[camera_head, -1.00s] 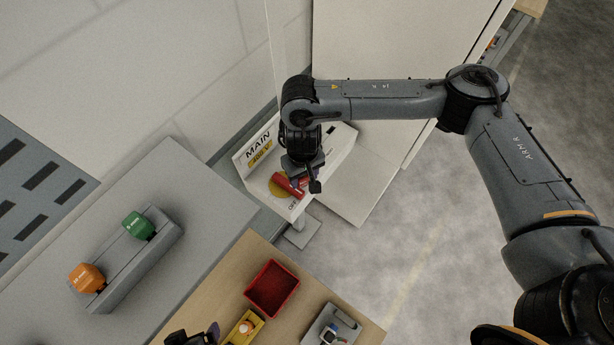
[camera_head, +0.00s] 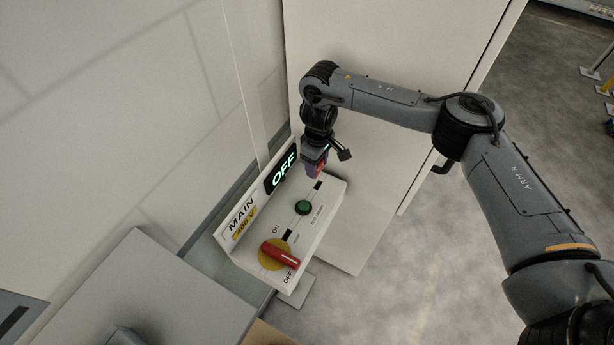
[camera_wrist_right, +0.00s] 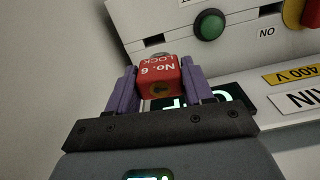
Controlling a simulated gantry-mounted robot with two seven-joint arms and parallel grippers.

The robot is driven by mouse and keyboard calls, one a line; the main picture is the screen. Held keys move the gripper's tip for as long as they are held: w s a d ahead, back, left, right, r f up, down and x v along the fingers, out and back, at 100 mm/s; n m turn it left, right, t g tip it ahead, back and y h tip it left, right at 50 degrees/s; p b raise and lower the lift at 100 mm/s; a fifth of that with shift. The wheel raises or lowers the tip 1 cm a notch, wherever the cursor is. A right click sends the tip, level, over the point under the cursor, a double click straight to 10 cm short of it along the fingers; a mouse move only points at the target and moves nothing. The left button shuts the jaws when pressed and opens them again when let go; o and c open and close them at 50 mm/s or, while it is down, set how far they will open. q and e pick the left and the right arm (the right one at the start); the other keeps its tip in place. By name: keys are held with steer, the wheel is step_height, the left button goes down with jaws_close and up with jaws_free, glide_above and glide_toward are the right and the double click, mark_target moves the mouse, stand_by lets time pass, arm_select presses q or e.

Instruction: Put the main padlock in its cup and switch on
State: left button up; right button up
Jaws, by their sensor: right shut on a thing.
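My right gripper (camera_head: 315,164) is shut on a red padlock (camera_wrist_right: 160,78) marked "No. 6 LOCK", with its purple fingers on either side of it in the right wrist view. It holds the padlock above the far end of the white switch box (camera_head: 325,215), near the lit OFF display (camera_head: 282,172). The red switch handle (camera_head: 281,255) lies across a yellow disc (camera_head: 268,262), its end towards the OFF label. The cup is not in view. My left gripper is not in view.
A green button (camera_head: 303,207) is on the box top; it also shows in the right wrist view (camera_wrist_right: 209,26). A MAIN 400 V sign (camera_head: 241,216) stands along the back. A white cabinet (camera_head: 385,50) rises behind my right arm. A grey bench (camera_head: 165,285) is lower left.

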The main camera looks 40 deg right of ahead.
mark_target(319, 170)
steer(key=shift+d+f+n, duration=0.1)
steer(key=shift+d+n, duration=0.2)
steer(key=shift+n, duration=0.1)
steer(key=shift+w+d, duration=0.15)
steer(key=shift+d, duration=0.05)
steer(key=shift+p, duration=0.65)
step_height(319, 170, down, 3)
steer(key=shift+r+b, duration=0.15)
steer(key=shift+b, duration=0.15)
steer(key=shift+f, duration=0.65)
